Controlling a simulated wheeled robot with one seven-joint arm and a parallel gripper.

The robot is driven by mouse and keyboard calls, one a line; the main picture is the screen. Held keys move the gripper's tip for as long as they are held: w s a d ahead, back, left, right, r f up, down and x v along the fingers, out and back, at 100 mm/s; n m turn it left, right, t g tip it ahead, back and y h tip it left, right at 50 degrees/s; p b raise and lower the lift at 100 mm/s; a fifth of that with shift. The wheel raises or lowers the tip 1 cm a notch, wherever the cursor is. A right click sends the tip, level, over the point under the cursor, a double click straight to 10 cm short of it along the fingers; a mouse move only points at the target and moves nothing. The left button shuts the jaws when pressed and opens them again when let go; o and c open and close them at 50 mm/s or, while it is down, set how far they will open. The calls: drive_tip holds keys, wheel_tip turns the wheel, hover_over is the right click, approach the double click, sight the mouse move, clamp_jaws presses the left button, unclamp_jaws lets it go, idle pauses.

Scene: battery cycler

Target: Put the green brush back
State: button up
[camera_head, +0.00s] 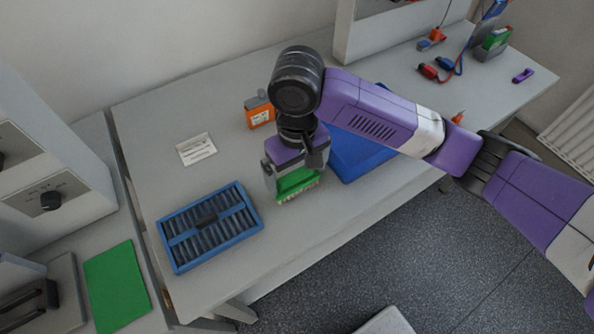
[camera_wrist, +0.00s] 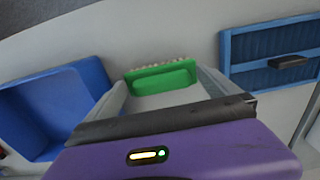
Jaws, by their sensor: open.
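The green brush (camera_head: 297,184) is at the front part of the grey table, between a blue bin (camera_head: 362,160) and a blue slotted tray (camera_head: 166,238). Its pale bristles face the table's front edge. In the wrist view the brush (camera_wrist: 161,77) lies between the two fingertips, bristles pointing away from my palm. My gripper (camera_head: 296,176) is over the brush, pointing down, with its jaws open around it. I cannot tell whether the fingers touch it. The gripper hides part of the brush in the head view.
An orange box (camera_head: 260,115) and a white card (camera_head: 197,150) are behind the gripper. A green mat (camera_head: 116,287) lies on the left bench. Cables and small tools lie at the far right. Bare table separates the slotted tray from the brush.

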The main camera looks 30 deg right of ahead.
sight(297, 176)
wheel_tip(297, 176, up, 12)
drive_tip(key=shift+p, duration=0.45)
drive_tip(key=shift+r, duration=0.1)
